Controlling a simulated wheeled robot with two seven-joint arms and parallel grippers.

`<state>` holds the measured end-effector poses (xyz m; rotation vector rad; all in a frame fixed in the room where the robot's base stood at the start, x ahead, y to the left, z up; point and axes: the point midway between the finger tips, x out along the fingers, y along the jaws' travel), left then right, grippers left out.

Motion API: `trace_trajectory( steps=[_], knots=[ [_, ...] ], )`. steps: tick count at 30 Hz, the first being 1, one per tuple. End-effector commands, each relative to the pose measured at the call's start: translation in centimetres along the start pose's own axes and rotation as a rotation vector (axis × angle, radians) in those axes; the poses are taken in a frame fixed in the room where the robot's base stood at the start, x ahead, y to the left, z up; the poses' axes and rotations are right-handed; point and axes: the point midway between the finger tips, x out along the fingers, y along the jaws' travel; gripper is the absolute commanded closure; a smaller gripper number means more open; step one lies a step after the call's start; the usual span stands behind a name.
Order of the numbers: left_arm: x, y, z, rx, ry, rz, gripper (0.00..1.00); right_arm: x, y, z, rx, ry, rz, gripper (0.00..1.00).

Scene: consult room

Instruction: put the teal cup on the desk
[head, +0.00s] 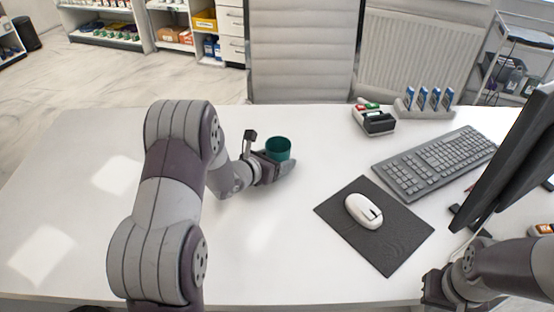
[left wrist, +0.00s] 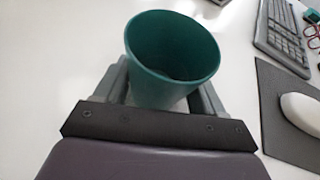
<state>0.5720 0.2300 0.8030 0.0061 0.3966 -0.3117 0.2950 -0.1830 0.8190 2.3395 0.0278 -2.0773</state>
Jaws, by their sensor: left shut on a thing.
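The teal cup (head: 278,148) is upright at the desk's middle, with its open mouth facing up. It also shows large in the left wrist view (left wrist: 172,60), between the two fingers. My left gripper (head: 279,164) is shut on the cup from the left side. The white desk (head: 300,230) lies beneath; I cannot tell whether the cup's base touches it. My right gripper (head: 436,290) is at the lower right near the desk's front edge, and its fingers are not clearly visible.
A white mouse (head: 363,210) lies on a dark mat (head: 389,245) right of the cup. A keyboard (head: 436,162) and monitor (head: 515,150) stand further right. A small black device (head: 378,123) and a holder with blue packs (head: 425,108) are at the back. The desk's left part is clear.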

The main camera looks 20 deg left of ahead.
Motion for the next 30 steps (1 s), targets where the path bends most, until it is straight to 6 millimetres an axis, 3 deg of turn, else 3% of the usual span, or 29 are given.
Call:
trace_trajectory(
  steps=[5, 6, 7, 8, 20, 30],
  knots=[
    [0.2, 0.0, -0.4, 0.001, -0.001, 0.000, 0.65, 0.7, 0.0, 0.1, 0.000, 0.000, 0.000, 1.00],
    [0.1, 0.0, -0.3, 0.000, 0.000, 0.000, 0.18, 0.5, 0.0, 0.1, 0.000, 0.000, 0.000, 1.00],
    [0.1, 0.0, -0.3, 0.000, 0.000, 0.000, 0.08, 0.5, 0.0, 0.1, 0.000, 0.000, 0.000, 1.00],
    [0.1, 0.0, -0.3, 0.000, 0.000, 0.000, 0.05, 0.4, 0.0, 0.1, 0.000, 0.000, 0.000, 1.00],
    [-0.8, 0.0, 0.1, -0.001, 0.001, 0.001, 0.05, -0.1, 0.0, 0.0, 0.000, 0.001, 0.000, 1.00],
    [-9.0, 0.1, 0.1, -0.001, 0.000, 0.003, 0.05, -0.4, 0.0, -0.1, 0.000, 0.000, 0.000, 1.00]
  ],
)
